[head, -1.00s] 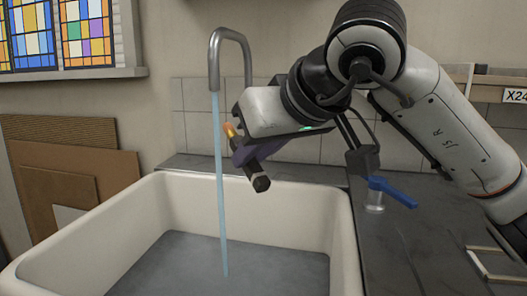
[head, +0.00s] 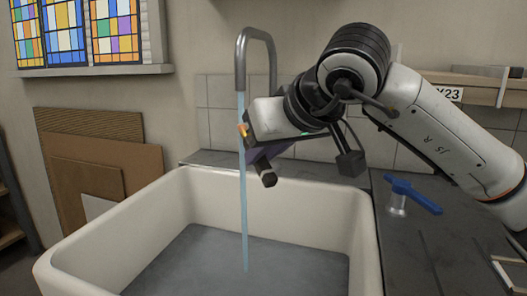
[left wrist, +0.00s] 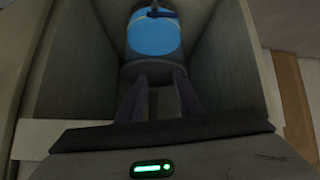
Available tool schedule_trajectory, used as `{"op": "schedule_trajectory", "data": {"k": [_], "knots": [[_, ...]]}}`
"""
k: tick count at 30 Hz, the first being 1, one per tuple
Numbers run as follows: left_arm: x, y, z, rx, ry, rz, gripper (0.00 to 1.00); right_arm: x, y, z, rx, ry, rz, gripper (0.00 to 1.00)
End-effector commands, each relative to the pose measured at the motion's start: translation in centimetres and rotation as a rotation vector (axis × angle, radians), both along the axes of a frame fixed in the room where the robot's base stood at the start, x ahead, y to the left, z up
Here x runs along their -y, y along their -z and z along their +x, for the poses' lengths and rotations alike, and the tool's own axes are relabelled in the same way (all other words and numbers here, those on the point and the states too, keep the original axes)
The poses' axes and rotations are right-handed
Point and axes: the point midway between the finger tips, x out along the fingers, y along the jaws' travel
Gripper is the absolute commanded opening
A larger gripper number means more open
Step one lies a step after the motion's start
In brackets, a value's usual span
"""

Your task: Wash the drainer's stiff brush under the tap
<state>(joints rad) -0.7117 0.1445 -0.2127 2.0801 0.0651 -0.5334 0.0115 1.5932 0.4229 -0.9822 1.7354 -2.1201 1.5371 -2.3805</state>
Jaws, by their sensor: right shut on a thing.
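My right gripper (head: 258,153) is shut on a brush, whose dark handle end (head: 267,179) sticks out below the purple fingers. A small orange-yellow part (head: 243,131) shows at the other side, at the stream in the picture. The bristles cannot be made out. The tap (head: 258,42) is a grey curved pipe, and a blue water stream (head: 244,215) falls from it into the white sink (head: 170,210). A blue lever (head: 413,194) stands on a metal post right of the sink. My left gripper (left wrist: 160,88) shows in the left wrist view, its fingers apart and empty.
A dark counter (head: 405,250) lies right of the sink, with a pale frame at its edge. Brown boards (head: 95,160) lean on the wall at left. In the left wrist view a blue round thing (left wrist: 154,35) lies beyond the fingers, between grey walls.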

Motion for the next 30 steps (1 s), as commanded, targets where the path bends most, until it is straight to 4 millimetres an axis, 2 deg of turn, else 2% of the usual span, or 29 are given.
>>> {"op": "schedule_trajectory", "data": {"k": [18,30], "knots": [[0.0,-0.4,-0.2,0.0,-0.001,-0.002,0.33,1.1,-0.1,0.5,0.001,0.0,-0.001,0.0],[0.0,-0.4,-0.2,0.0,0.0,-0.003,0.33,0.7,-0.1,0.3,0.002,-0.001,0.0,0.0]]}}
